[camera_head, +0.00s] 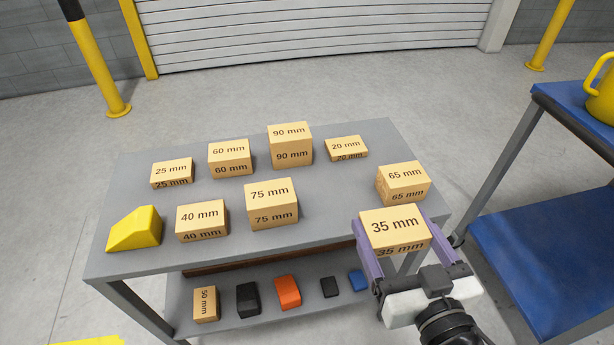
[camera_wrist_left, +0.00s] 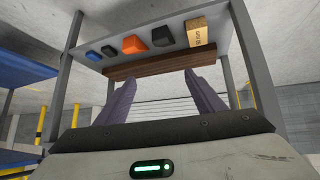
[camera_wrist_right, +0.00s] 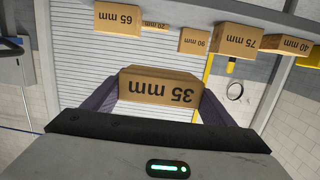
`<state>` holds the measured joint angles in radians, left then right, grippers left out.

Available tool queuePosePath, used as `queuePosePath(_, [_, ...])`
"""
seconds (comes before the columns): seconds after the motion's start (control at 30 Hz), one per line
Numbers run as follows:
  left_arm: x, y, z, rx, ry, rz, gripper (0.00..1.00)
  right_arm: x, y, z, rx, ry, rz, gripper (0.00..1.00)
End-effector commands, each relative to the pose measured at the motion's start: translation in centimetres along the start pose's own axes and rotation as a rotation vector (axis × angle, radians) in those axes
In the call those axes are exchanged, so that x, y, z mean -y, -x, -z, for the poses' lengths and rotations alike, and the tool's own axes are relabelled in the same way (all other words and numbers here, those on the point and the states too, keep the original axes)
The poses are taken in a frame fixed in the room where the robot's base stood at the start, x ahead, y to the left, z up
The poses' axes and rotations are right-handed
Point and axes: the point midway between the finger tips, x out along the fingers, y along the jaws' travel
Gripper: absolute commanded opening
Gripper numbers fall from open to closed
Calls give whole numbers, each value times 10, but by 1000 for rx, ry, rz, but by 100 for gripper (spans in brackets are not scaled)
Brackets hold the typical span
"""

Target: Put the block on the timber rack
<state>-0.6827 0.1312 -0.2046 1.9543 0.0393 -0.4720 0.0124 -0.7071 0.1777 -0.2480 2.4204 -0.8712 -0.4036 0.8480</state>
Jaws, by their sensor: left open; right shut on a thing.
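The wooden block marked 35 mm (camera_head: 394,226) is held between the purple fingers of my right gripper (camera_head: 392,235), over the near right corner of the grey table. It also shows in the right wrist view (camera_wrist_right: 160,88), level between the fingers. My left gripper (camera_wrist_left: 160,80) is open and empty in the left wrist view, facing the lower shelf; the head view does not show it. I cannot tell for sure which thing is the timber rack. A brown wooden strip (camera_wrist_left: 140,68) shows by the lower shelf, mostly hidden by the tabletop in the head view.
The grey tabletop (camera_head: 330,228) carries several labelled blocks, among them 65 mm (camera_head: 403,183) and 75 mm (camera_head: 271,204), and a yellow wedge (camera_head: 134,229). The lower shelf (camera_head: 258,318) holds a 50 mm block (camera_head: 206,304) and several small coloured pieces. A blue-topped table (camera_head: 572,100) stands right.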

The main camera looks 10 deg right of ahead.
Motion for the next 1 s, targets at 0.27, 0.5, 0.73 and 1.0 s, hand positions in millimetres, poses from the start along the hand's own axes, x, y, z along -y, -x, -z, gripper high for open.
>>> queuePosePath(0.27, [-1, -17, -15, -3, -4, -6, 71, 14, -91, -9, -18, -16, -16, 53])
queuePosePath(0.5, [-4, -24, -21, -2, -8, -12, 71, 34, -155, 5, -6, -5, 7, 53])
queuePosePath(0.73, [-5, -25, -20, -6, -9, -15, 71, 42, -175, 13, 4, 7, 21, 53])
queuePosePath(1.0, [-5, -34, -28, -8, -5, -18, 71, 42, -180, -30, 9, 8, 21, 53])
